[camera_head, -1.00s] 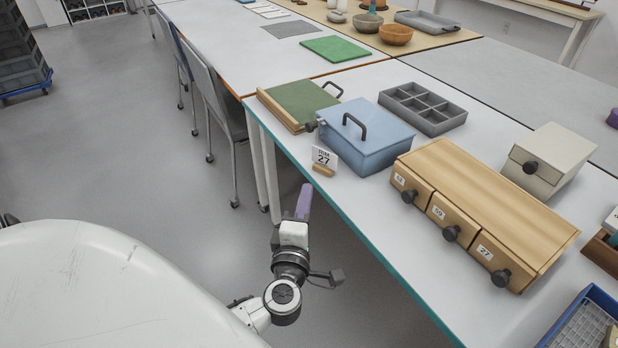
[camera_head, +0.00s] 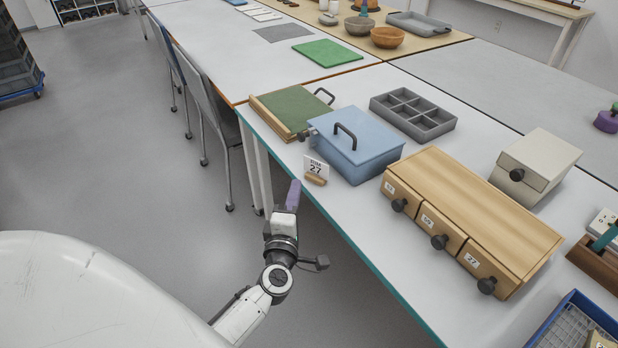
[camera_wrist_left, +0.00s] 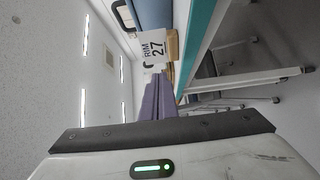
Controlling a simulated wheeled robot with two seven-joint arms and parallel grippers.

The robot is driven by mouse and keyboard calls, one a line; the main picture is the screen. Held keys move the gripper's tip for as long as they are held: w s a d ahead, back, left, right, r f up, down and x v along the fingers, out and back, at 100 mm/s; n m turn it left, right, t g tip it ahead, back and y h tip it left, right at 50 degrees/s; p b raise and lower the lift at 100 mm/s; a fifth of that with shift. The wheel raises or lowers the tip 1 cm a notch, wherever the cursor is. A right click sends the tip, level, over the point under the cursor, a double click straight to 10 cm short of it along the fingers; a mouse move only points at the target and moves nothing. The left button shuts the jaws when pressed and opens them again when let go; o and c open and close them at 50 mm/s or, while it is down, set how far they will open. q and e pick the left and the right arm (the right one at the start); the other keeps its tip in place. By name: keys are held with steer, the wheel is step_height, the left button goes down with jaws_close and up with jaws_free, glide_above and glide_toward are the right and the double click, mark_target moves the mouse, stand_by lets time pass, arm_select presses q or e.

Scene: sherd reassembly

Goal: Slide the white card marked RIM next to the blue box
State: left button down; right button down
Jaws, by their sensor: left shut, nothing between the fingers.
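The white card marked RIM 27 (camera_head: 316,167) stands in a small wooden holder (camera_head: 316,180) at the table's front edge, close in front of the blue box (camera_head: 357,150). The card also shows in the left wrist view (camera_wrist_left: 154,47), just beyond the fingers. The blue box has a lid with a dark handle. My left gripper (camera_head: 294,187) has purple fingers, shut and empty, just off the table edge on the near left side of the card. A small gap shows between fingertips and holder. In the left wrist view the left fingers (camera_wrist_left: 160,98) point toward the card. My right gripper is not in view.
A green-topped wooden case (camera_head: 295,108) lies left of the blue box. A wooden drawer unit (camera_head: 475,215) stands to its right. A grey divided tray (camera_head: 413,113) lies behind. A chair (camera_head: 215,115) stands by the table's left side.

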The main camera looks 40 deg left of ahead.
mark_target(316, 170)
arm_select(q)
steer(key=w, duration=0.4)
steer(key=shift+w+a, duration=0.1)
steer(key=shift+w, duration=0.1)
steer(key=shift+w+d, duration=0.2)
steer(key=shift+w, duration=0.45)
steer(key=shift+w+d+b, duration=0.15)
steer(key=shift+w+d, duration=0.05)
steer(key=shift+w, duration=0.35)
steer(key=shift+w+d+b, duration=0.15)
steer(key=shift+w+d, duration=0.05)
steer(key=shift+w, duration=0.3)
steer(key=shift+s, duration=0.1)
steer(key=shift+s+a, duration=0.1)
